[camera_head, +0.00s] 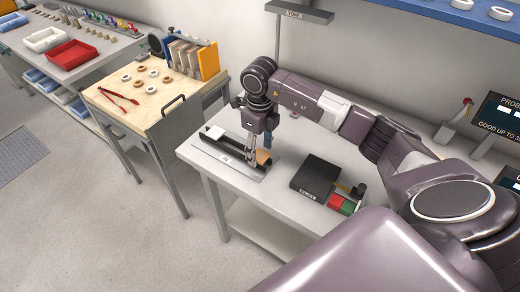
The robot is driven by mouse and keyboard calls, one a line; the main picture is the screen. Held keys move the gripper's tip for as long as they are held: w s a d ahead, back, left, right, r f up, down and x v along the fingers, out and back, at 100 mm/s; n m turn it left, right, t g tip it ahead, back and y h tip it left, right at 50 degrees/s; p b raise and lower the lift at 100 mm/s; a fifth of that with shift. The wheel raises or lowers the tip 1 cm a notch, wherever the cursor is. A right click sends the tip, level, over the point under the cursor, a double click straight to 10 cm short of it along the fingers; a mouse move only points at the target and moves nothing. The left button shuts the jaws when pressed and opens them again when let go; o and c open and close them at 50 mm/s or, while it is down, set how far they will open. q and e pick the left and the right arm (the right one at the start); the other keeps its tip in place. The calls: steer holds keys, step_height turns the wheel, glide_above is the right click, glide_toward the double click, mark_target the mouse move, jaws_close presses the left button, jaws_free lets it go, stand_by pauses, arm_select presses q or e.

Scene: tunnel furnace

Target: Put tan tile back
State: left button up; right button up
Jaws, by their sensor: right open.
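A small tan tile (263,157) shows at the right end of a long black holder (213,147) on the grey table. My right gripper (252,161) points down beside the tile, on its left, with its fingertips low near the holder. It is open. I cannot tell whether a finger touches the tile, and the fingers partly cover that end of the holder. My left gripper is not in view.
A black box (315,177) and a red and green block (341,204) stand to the right on the grey table (285,205). A wooden-topped table (120,115) with rings, red tongs (120,98) and upright boards stands to the left. Grey floor is free in front.

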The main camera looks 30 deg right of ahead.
mark_target(260, 155)
steer(key=shift+r+p, duration=0.4)
steer(key=shift+r, duration=0.05)
step_height(260, 155, up, 12)
steer(key=b, duration=0.2)
steer(key=shift+r, duration=0.15)
